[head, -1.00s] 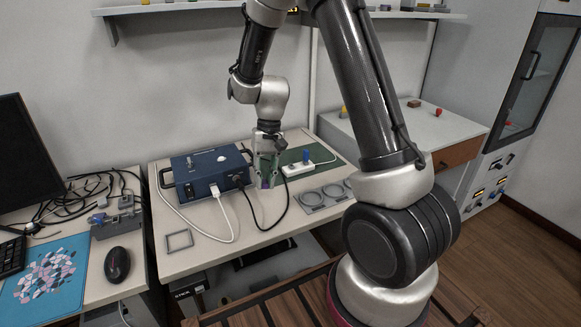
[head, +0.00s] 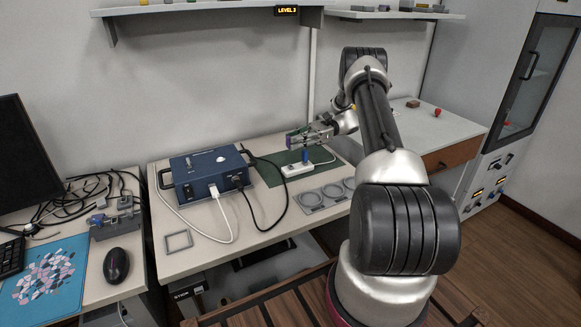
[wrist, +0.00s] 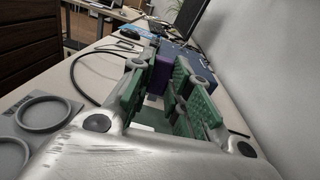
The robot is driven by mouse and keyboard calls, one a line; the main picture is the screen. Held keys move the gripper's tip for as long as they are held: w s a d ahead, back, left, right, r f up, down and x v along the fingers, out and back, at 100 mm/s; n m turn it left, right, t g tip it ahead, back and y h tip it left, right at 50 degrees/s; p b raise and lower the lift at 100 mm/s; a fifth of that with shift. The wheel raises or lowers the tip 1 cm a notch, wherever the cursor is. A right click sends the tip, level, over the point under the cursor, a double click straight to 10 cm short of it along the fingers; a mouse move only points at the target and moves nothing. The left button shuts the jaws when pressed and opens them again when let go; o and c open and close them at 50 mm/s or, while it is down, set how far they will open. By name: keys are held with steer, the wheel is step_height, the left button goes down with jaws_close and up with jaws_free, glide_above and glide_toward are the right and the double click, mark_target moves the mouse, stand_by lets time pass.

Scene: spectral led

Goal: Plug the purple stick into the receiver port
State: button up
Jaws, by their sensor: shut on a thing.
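The purple stick (wrist: 161,76) is held between the green-padded fingers of my gripper (wrist: 166,70) in the wrist view, near the fingertips. In the head view my gripper (head: 292,137) is level above the back of the table, pointing left toward the blue box. The stick is too small to make out there. The blue box (head: 205,172) has sockets and plugs on its front face. It also shows beyond the fingers in the wrist view (wrist: 179,52). I cannot tell which opening is the receiver port.
A white strip (head: 297,171) with an upright blue stick (head: 305,156) lies on the green mat (head: 272,174) below my gripper. A white cable and a black cable loop from the box. Grey rings (head: 309,198) and a square frame (head: 179,240) lie at the table's front.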

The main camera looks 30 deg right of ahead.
mark_target(303, 155)
steer(key=shift+w+d+m+t+y, duration=0.3)
steer(key=shift+w+d+m+t, duration=0.05)
steer(key=shift+d+m+t, duration=0.15)
steer(key=shift+f, duration=2.75)
steer(key=shift+f, duration=0.15)
steer(key=shift+f, duration=0.85)
steer(key=shift+s+a+f, duration=0.1)
steer(key=shift+f, duration=0.15)
jaws_close()
